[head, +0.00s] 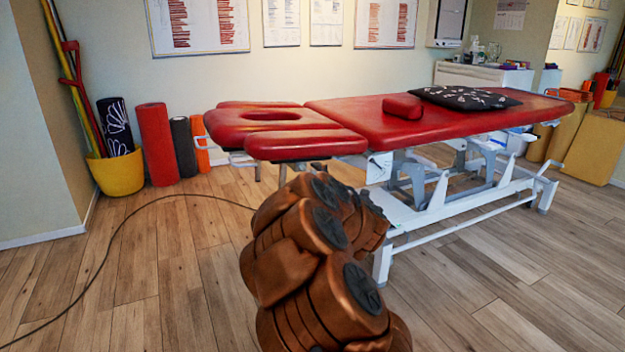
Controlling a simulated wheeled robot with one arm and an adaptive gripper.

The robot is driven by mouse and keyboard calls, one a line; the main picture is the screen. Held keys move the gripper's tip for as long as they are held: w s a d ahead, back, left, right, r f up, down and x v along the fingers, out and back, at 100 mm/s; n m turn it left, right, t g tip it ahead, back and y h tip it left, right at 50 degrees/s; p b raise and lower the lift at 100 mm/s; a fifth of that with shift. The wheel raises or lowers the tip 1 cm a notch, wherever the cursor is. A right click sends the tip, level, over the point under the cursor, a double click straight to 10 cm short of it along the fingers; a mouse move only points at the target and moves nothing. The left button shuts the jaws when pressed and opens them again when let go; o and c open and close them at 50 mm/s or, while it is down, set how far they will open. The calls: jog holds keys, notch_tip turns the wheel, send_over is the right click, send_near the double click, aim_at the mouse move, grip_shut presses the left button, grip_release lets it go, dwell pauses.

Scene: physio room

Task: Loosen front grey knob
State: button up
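A red-padded treatment table (440,122) on a white metal frame (455,212) stands ahead of me, its head end toward the left. The head section (225,128) has a face hole, with a separate red pad (305,147) along its near side. A white bracket or plate (379,167) shows under the table edge near the head end. I cannot make out a grey knob; the area under the head section is shadowed and partly behind my copper-coloured arm. My gripper cannot be seen in the head view.
A red cushion (402,106) and a black patterned pillow (466,97) lie on the table. A yellow bucket (119,173) and upright rolls (155,145) stand by the wall. A dark cable (104,247) crosses the floor at left. The wooden floor (170,290) is otherwise open.

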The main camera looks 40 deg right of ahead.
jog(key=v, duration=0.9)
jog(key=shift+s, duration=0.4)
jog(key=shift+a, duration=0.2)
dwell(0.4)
